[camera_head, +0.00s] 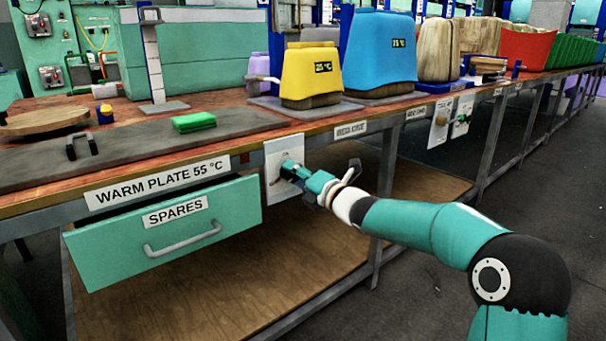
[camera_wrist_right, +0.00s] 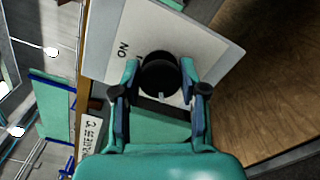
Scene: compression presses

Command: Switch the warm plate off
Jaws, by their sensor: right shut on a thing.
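The warm plate (camera_head: 150,142) is a dark grey slab on the bench, with a label (camera_head: 158,183) reading WARM PLATE 55 °C on the bench edge below it. A white switch panel (camera_head: 273,158) hangs at the bench front, right of the label. In the right wrist view, the panel (camera_wrist_right: 115,35) shows the word ON beside a round black knob (camera_wrist_right: 158,72). My right gripper (camera_head: 290,170) reaches the panel from the right. In the wrist view, the fingers of my right gripper (camera_wrist_right: 160,82) are shut on the knob, one on each side. My left gripper is not in view.
A teal SPARES drawer (camera_head: 165,235) stands out below the bench, left of the panel. A green block (camera_head: 194,122) and a black handle (camera_head: 80,145) are on the plate. Open floor lies at right.

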